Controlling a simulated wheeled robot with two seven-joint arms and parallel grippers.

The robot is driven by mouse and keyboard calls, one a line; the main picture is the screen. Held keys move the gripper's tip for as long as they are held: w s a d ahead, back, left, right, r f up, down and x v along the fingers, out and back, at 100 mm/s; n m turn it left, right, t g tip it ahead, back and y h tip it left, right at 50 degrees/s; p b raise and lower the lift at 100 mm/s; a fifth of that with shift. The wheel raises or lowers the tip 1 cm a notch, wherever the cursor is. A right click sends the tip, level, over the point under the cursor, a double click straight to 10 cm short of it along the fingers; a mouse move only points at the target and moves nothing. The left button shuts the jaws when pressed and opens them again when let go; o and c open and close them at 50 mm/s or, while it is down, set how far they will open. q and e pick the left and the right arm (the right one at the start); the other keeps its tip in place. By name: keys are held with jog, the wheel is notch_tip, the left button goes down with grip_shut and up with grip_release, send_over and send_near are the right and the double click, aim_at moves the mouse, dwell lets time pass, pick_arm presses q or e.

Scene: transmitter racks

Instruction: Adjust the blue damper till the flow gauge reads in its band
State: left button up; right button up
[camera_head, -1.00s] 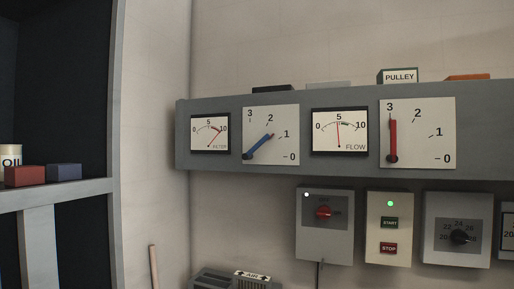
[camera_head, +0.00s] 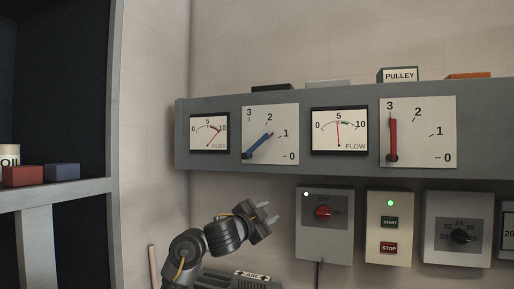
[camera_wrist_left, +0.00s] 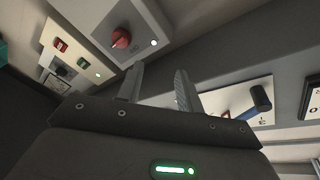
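The blue damper lever (camera_head: 260,145) sits on a white dial plate (camera_head: 284,113) marked 0 to 3 and points between 1 and 2. It also shows in the left wrist view (camera_wrist_left: 260,98), right of the fingers. The flow gauge (camera_head: 339,141) has its needle near 5, just left of a short green band. My left gripper (camera_head: 270,211) is below the blue damper's plate, apart from the lever. Its two fingers stand apart with nothing between them, as the left wrist view also shows (camera_wrist_left: 157,72). My right gripper is not in view.
A red lever (camera_head: 393,139) on a like plate points to 3. The filter gauge (camera_head: 209,134) is left of the blue damper. Below the panel are a red-knob box (camera_head: 323,245), a start/stop box (camera_head: 389,255) and a black-knob box (camera_head: 457,255). A shelf (camera_head: 60,190) stands left.

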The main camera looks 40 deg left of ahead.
aim_at(255, 146)
pick_arm(q)
jog(key=s+a+r+t, duration=0.1)
jog(key=s+a+r, duration=0.25)
jog(key=r, duration=0.55)
jog(key=s+a+r+t, duration=0.1)
jog(key=s+a+r, duration=0.25)
jog(key=r, duration=0.45)
jog(key=shift+m, duration=0.3)
jog(key=p+x, duration=0.1)
jog(key=x, duration=0.2)
jog(key=p+x, duration=0.2)
jog(key=x, duration=0.1)
jog(key=p+x, duration=0.1)
jog(key=x, duration=0.2)
jog(key=shift+w+d+r, duration=0.2)
jog(key=shift+d+r, duration=0.05)
jog(key=shift+r, duration=0.15)
jog(key=shift+w+r+p, duration=0.1)
jog(key=shift+w+p, duration=0.4)
jog(key=shift+w, duration=0.15)
jog(key=shift+c, duration=0.2)
grip_shut()
